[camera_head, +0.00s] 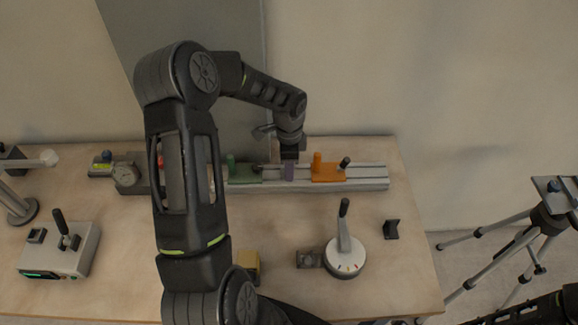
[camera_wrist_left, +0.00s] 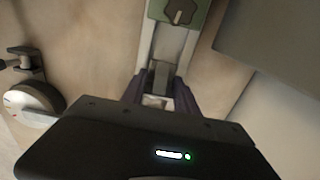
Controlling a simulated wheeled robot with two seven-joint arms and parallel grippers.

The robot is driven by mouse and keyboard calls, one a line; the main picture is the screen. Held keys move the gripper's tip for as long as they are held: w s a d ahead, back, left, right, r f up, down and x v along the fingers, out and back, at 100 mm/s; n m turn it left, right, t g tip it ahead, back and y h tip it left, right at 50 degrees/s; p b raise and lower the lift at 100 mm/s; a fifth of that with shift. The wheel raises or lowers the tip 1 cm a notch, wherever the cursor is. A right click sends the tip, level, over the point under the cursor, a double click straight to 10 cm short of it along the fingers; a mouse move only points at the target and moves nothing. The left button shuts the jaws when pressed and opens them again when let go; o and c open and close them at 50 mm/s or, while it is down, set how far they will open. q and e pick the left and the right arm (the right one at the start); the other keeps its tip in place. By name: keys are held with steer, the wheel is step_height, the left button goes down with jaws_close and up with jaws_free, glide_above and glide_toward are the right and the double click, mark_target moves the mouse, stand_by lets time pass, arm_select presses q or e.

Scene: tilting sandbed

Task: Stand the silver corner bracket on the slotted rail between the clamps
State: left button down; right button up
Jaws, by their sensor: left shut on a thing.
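My left gripper (camera_head: 289,172) reaches down over the slotted rail (camera_head: 368,184), between the green clamp (camera_head: 244,174) and the orange clamp (camera_head: 329,172). Its purple fingers (camera_wrist_left: 158,96) are shut on a small grey metal piece (camera_wrist_left: 160,76), which looks like the silver corner bracket. In the left wrist view this piece is in line with the rail (camera_wrist_left: 168,45), and the green clamp (camera_wrist_left: 180,14) is at the top. I cannot tell whether the piece touches the rail. The gripper hides it in the head view. My right gripper is out of view.
A white dial base with a lever (camera_head: 345,258), a grey block (camera_head: 309,258), a black bracket (camera_head: 391,229) and a yellow block (camera_head: 248,264) are in front of the rail. A control box (camera_head: 62,250) stands left. A tripod (camera_head: 520,240) stands off the table's right edge.

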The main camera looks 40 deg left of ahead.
arm_select(q)
steer(key=shift+f, duration=0.25)
steer(key=c, duration=0.9)
jaws_free()
steer(key=shift+r, duration=0.1)
steer(key=shift+r, duration=0.15)
step_height(320, 180, up, 12)
steer(key=shift+r+p, duration=0.1)
steer(key=shift+p, duration=0.25)
